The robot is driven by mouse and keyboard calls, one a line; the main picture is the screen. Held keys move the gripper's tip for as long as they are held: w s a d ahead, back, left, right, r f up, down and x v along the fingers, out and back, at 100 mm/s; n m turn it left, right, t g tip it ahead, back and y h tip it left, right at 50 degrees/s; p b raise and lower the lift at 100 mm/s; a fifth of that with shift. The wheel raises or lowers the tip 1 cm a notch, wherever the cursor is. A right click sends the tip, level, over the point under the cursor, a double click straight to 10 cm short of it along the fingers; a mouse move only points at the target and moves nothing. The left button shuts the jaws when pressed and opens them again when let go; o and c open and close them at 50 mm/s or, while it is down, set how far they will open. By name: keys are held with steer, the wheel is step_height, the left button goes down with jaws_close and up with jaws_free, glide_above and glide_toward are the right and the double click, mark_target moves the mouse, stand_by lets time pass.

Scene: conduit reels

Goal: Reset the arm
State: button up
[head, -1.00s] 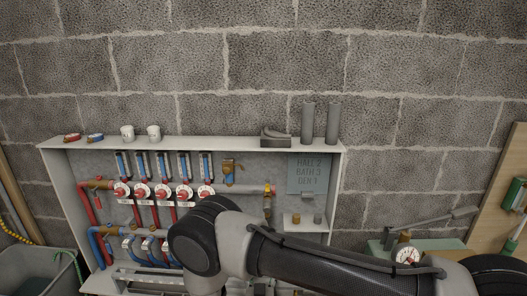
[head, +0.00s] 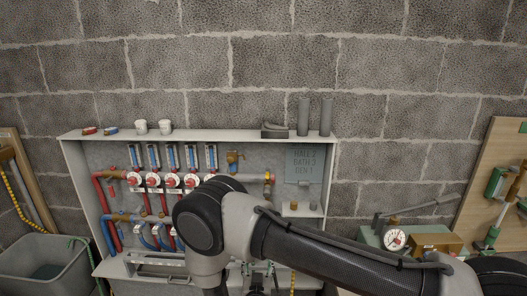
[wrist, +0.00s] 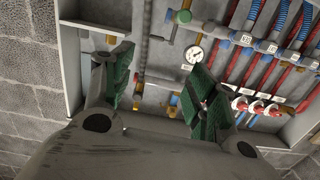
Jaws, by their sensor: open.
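My gripper (wrist: 160,92) is open and empty in the wrist view, its two green-padded fingers wide apart in front of the pipe cabinet. In the head view my arm reaches in from the lower right, and its dark elbow hides the middle of the cabinet. The manifold cabinet (head: 200,136) stands against the block wall, with red and blue pipes and a row of red valves (head: 172,181). A pressure gauge (wrist: 194,54) shows between the fingers in the wrist view.
Two grey cylinders (head: 315,116), two white cups (head: 153,127) and small rolls stand on the cabinet top. A grey bin (head: 45,262) is at lower left. A green bench device with a dial (head: 396,239) and a wooden board (head: 492,180) are at right.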

steer(key=w+r+m+g+y, duration=0.2)
steer(key=w+r+g, duration=0.3)
steer(key=w+r, duration=0.85)
steer(key=s+d+r+n+g+y, duration=0.1)
steer(key=d+r, duration=0.4)
steer(key=r, duration=0.4)
steer(key=s+d+r+g+y, duration=0.1)
steer(key=s+d+r+g, duration=0.1)
steer(key=d+r, duration=0.55)
steer(key=s+d+r+n+g, duration=0.2)
steer(key=s+d+r, duration=0.9)
steer(key=s+d, duration=0.2)
steer(key=s+d+r+g+h, duration=0.1)
steer(key=s+d+h, duration=0.1)
steer(key=s+d, duration=0.4)
steer(key=s+d+g+h, duration=0.1)
steer(key=s+d, duration=0.5)
steer(key=s, duration=0.8)
steer(key=shift+d+r+g+h, duration=0.35)
steer(key=shift+g+h, duration=0.05)
